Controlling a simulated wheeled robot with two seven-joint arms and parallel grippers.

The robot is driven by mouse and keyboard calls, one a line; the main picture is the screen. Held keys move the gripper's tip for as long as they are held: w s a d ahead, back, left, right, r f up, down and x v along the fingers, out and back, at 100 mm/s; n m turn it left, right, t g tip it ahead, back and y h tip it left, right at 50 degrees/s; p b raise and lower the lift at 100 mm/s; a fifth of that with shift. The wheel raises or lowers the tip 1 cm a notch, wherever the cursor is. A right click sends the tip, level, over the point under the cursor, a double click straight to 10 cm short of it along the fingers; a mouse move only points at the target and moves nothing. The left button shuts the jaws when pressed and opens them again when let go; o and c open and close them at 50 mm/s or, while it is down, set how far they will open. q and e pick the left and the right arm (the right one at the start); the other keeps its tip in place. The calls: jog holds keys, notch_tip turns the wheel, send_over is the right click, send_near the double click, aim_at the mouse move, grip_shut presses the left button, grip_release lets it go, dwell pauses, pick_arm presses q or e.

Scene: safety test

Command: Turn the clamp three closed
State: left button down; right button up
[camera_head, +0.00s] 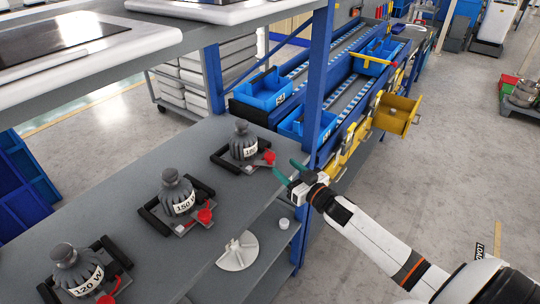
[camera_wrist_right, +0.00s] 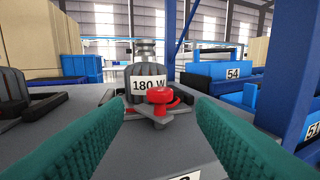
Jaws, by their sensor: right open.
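Three grey clamp fixtures stand in a row on the grey shelf (camera_head: 150,235), each with a dark bulb-shaped part and a red knob. The farthest clamp (camera_head: 243,150) has a label that reads 180 W in the right wrist view (camera_wrist_right: 146,85). Its red knob (camera_head: 268,157) faces my right gripper; in the right wrist view the knob (camera_wrist_right: 160,98) lies ahead, between the fingers. My right gripper (camera_head: 290,172) is open and empty, its green fingers just right of the knob and apart from it. The 150 W clamp (camera_head: 177,192) and 120 W clamp (camera_head: 77,270) sit nearer. My left gripper is out of view.
A blue post (camera_head: 317,85) rises at the shelf's right corner, close to my right gripper. Blue bins (camera_head: 264,90) and a yellow bin (camera_head: 397,113) are on the rack behind. A white round part (camera_head: 238,252) lies on the lower shelf.

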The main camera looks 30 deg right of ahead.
aim_at(273, 158)
jog(key=w, duration=0.5)
jog(key=w+a+p, duration=0.1)
jog(key=w, duration=0.2)
jog(key=shift+w+a, duration=0.1)
jog(key=shift+w, duration=0.2)
jog(key=c, duration=0.9)
jog(key=shift+c, duration=0.2)
